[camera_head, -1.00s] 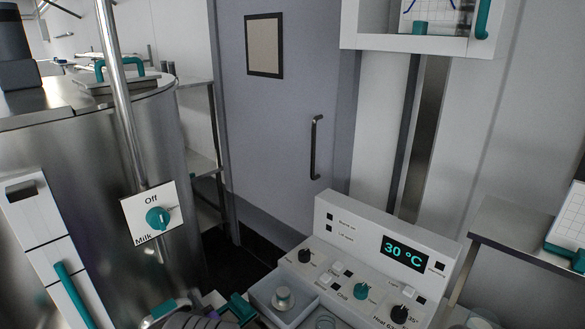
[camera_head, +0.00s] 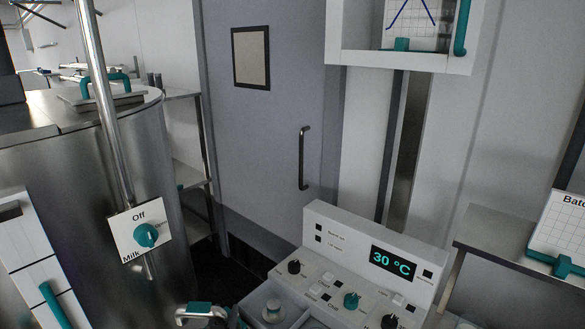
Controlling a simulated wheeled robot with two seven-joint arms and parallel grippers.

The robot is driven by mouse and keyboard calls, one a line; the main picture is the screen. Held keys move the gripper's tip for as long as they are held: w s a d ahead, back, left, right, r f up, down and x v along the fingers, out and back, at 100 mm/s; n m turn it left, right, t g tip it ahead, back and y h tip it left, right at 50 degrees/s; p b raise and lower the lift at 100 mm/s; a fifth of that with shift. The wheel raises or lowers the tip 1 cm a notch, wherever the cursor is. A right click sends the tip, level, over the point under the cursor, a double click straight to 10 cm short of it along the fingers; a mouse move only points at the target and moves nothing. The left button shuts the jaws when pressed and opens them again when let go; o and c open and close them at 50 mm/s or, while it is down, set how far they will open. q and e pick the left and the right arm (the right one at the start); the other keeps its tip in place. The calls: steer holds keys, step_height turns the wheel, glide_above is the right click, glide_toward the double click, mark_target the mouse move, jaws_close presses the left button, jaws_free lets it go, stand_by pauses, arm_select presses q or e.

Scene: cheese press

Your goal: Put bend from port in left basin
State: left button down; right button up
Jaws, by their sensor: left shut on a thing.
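A silver curved piece with a teal block on top, which looks like the bend (camera_head: 184,314), shows at the bottom edge. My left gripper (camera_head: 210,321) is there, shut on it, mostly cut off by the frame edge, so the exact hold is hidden. The left basin (camera_head: 250,306) is just to the right, in the front of the white control unit. I cannot make out which opening is the port. My right gripper is not in view.
The control unit's panel (camera_head: 370,262) reads 30 °C and has several knobs. A steel vat (camera_head: 75,190) with a Milk valve plate (camera_head: 140,235) set to Off stands at left. A steel side table (camera_head: 500,236) is at right.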

arm_select(q)
steer(key=s+f, duration=0.5)
steer(key=f, duration=0.5)
steer(key=shift+s+f, duration=0.25)
steer(key=shift+a, duration=0.1)
